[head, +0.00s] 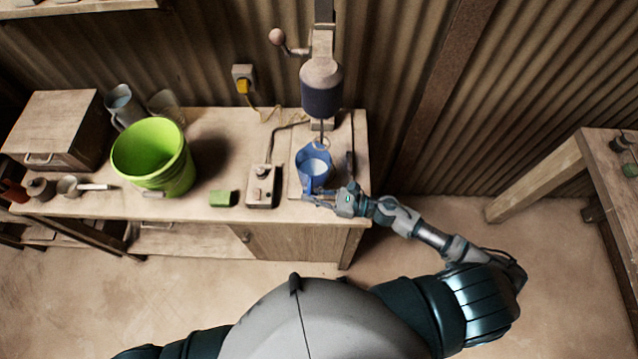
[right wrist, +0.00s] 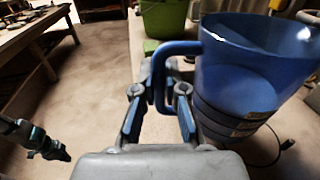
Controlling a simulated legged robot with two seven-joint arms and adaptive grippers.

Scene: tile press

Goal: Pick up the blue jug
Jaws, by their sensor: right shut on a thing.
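The blue jug (head: 313,168) stands under the drill-like mixer (head: 321,88) at the right end of the bench. Its inside looks pale in the head view. My right gripper (head: 322,197) is at its near side. In the right wrist view, the fingers of my right gripper (right wrist: 158,112) are closed around the handle of the blue jug (right wrist: 245,70), whose body is to the right of them. Whether the jug touches the surface below is hard to tell. My left gripper (right wrist: 45,145) seems to show dimly at the left of the right wrist view, its fingers unclear.
A green bucket (head: 152,160), a green sponge (head: 222,198) and a switch box (head: 261,187) with a cable stand left of the jug on the bench (head: 225,222). The mixer's shaft comes down close above the jug. Another table (head: 540,178) stands at the right.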

